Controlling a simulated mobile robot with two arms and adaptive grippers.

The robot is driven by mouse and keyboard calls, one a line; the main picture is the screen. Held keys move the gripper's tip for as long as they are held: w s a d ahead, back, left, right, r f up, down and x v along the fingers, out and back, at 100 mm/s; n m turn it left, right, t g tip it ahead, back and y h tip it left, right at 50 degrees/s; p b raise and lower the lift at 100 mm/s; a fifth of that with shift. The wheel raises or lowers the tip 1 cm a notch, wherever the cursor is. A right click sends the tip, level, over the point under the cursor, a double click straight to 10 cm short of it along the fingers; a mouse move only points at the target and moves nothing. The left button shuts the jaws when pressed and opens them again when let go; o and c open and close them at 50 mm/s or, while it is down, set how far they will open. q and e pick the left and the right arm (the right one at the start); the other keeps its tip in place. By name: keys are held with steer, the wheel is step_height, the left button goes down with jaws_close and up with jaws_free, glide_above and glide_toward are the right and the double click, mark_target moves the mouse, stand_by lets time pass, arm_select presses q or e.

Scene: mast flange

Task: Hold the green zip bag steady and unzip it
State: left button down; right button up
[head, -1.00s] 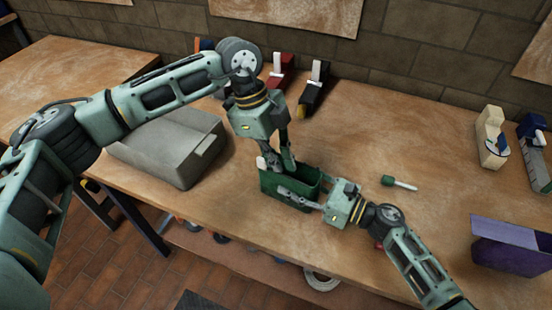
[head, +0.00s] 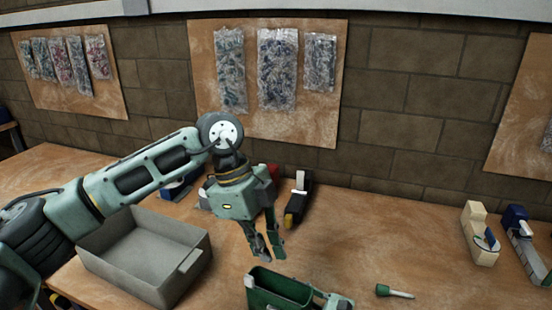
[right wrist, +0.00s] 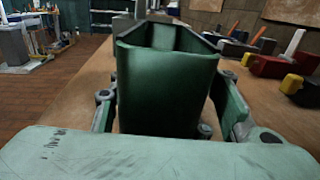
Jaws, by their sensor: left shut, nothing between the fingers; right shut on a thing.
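The green zip bag (head: 290,285) stands on the bench at the bottom of the head view, box-shaped with its top open. A small white tab (head: 249,282) shows at its left end. My right gripper (head: 328,300) is shut on the bag, partly cut off by the lower edge. In the right wrist view the bag (right wrist: 165,90) stands between my right fingers, one on each side, its mouth open. My left gripper (head: 268,254) is shut and empty, pointing down just above the back of the bag, apart from it.
A grey tray (head: 130,262) stands to the left. A black-and-yellow tool (head: 298,200) lies behind my left gripper. A green-handled tool (head: 394,292) lies right of the bag. A cream dispenser (head: 480,235) and a blue-topped device (head: 522,240) stand far right. Bench between is clear.

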steer(key=o, duration=1.4)
steer(key=shift+f, duration=0.1)
steer(key=shift+c, duration=0.2)
